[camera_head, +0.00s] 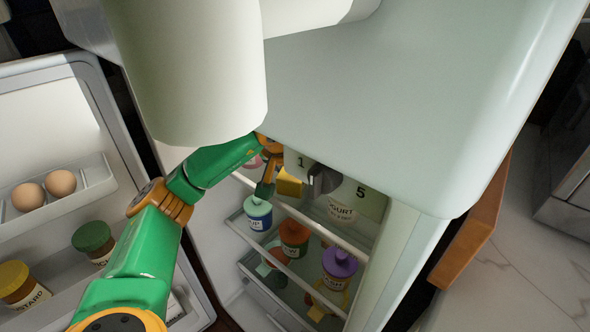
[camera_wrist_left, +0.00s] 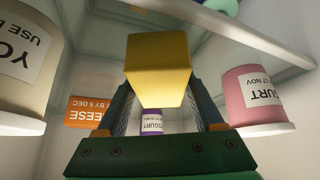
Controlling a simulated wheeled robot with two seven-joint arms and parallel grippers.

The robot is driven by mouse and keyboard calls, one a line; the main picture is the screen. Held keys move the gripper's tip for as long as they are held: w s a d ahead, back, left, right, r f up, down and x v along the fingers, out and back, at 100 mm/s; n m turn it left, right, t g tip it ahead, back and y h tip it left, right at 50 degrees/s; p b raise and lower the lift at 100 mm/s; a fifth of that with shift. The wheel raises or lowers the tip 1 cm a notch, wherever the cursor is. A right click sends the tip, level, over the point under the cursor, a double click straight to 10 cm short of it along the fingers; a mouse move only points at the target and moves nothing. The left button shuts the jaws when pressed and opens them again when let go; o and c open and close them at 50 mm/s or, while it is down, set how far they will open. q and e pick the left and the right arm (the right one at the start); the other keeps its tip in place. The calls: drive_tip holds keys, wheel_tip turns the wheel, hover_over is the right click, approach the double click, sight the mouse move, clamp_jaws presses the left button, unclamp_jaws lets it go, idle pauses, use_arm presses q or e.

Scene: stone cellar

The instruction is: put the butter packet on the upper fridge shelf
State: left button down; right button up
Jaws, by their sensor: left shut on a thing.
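The butter packet (camera_head: 289,184), a plain yellow block, is inside the open fridge at upper shelf level. My left gripper (camera_head: 269,182) reaches in from the left and is shut on it. In the left wrist view the packet (camera_wrist_left: 158,68) sits between the two fingers of the gripper (camera_wrist_left: 160,98) and sticks out past their tips. The upper shelf (camera_head: 330,236) shows by its pale front rail, and the packet is behind that rail. I cannot tell whether the packet touches the shelf. My right gripper is not in view.
A cream yogurt tub (camera_head: 341,211) stands right of the packet. A pink yogurt tub (camera_wrist_left: 252,98), an orange cheese pack (camera_wrist_left: 88,111) and a purple yogurt (camera_wrist_left: 152,121) are around the gripper. Several jars stand lower down. The open door (camera_head: 60,140) holds eggs and jars.

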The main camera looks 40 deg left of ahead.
use_arm(q)
unclamp_jaws()
drive_tip(key=shift+r, duration=0.3)
drive_tip(key=s+d, duration=0.1)
drive_tip(key=s, duration=0.3)
drive_tip(key=s+d, duration=0.1)
drive_tip(key=s, duration=0.3)
drive_tip(key=s+d, duration=0.2)
drive_tip(key=s, duration=0.2)
drive_tip(key=shift+r+b, duration=0.35)
drive_tip(key=shift+b, duration=0.05)
